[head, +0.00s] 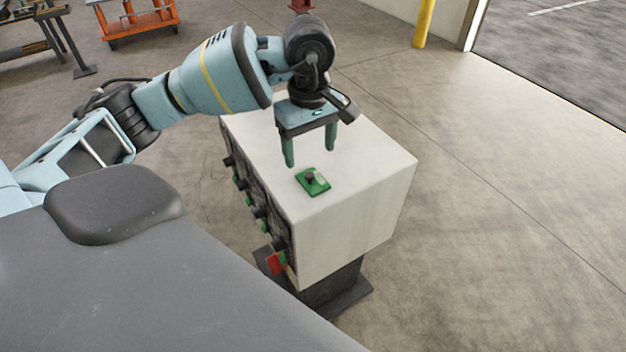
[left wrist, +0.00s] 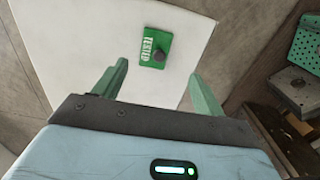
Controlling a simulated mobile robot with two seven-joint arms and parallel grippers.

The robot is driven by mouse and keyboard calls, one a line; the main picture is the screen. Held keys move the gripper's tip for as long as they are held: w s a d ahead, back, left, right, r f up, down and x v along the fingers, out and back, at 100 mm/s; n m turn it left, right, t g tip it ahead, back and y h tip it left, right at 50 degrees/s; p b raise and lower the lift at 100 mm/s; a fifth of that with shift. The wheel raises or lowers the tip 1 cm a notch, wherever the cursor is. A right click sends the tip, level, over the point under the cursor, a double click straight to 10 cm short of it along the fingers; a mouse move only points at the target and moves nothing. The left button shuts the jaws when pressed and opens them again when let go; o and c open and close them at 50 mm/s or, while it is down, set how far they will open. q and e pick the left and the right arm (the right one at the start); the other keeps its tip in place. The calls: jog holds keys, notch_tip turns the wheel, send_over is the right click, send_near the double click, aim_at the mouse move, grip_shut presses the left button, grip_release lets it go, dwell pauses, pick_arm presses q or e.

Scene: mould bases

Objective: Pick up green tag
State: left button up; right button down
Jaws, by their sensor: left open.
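The green tag (head: 312,181) lies flat on the white top of a box-shaped cabinet (head: 350,225), near its front left edge. It has a dark round knob and a pale patch. In the left wrist view the tag (left wrist: 150,44) shows the word "TESTED", and its knob is at its lower right. My left gripper (head: 309,158) is open and empty above the cabinet top, just behind the tag in the head view. In the left wrist view the open fingers (left wrist: 160,78) point toward the tag, which lies beyond their tips and apart from them. My right gripper is not in view.
The cabinet's left side carries several dark knobs, green parts and a red piece (head: 274,263). The rest of its top is bare. An orange cart (head: 140,25) and a yellow post (head: 423,24) stand farther back. Concrete floor to the right is clear.

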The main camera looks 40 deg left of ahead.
aim_at(313, 173)
pick_arm(q)
jog(key=shift+w+a+f, duration=0.1)
jog(key=shift+f, duration=1.2)
jog(key=shift+w+f+p, duration=0.15)
jog(key=shift+w+f, duration=0.05)
jog(key=shift+f, duration=1.1)
jog(key=shift+w+f+p, duration=0.15)
jog(key=shift+f, duration=1.1)
jog(key=shift+c, duration=0.3)
jog(key=c, duration=1)
jog(key=shift+r, duration=0.15)
